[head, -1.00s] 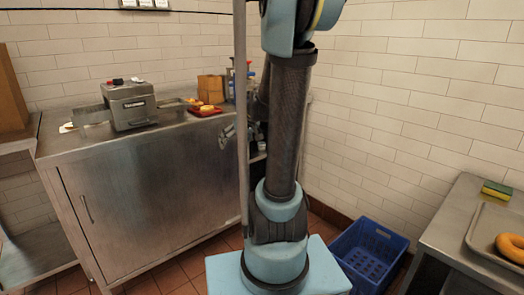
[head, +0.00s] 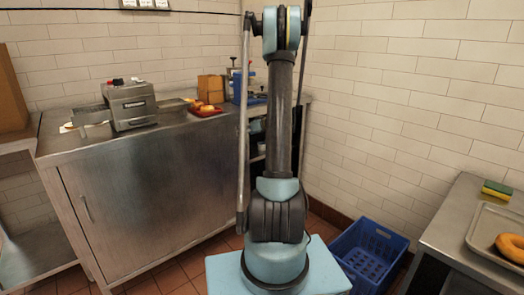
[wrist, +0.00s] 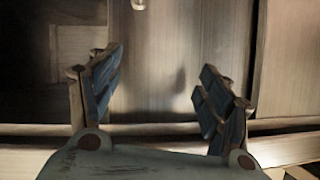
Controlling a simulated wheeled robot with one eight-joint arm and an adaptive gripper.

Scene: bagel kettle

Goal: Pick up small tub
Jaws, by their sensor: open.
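My gripper (wrist: 160,62) is open in the wrist view, with two blue-padded fingers spread apart and nothing between them. It faces a plain brownish panel and a dark opening on the left. A small pale thing (wrist: 138,4) is cut off by the top edge; I cannot tell what it is. I cannot pick out the small tub for certain in either view. In the head view small items (head: 258,126) sit on dark shelving behind my arm, partly hidden. I cannot make out my gripper in the head view.
A blue crate (head: 370,258) stands on the floor at right. A right-hand table holds a tray (head: 478,235) with a bagel (head: 512,247) and a sponge (head: 497,189).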

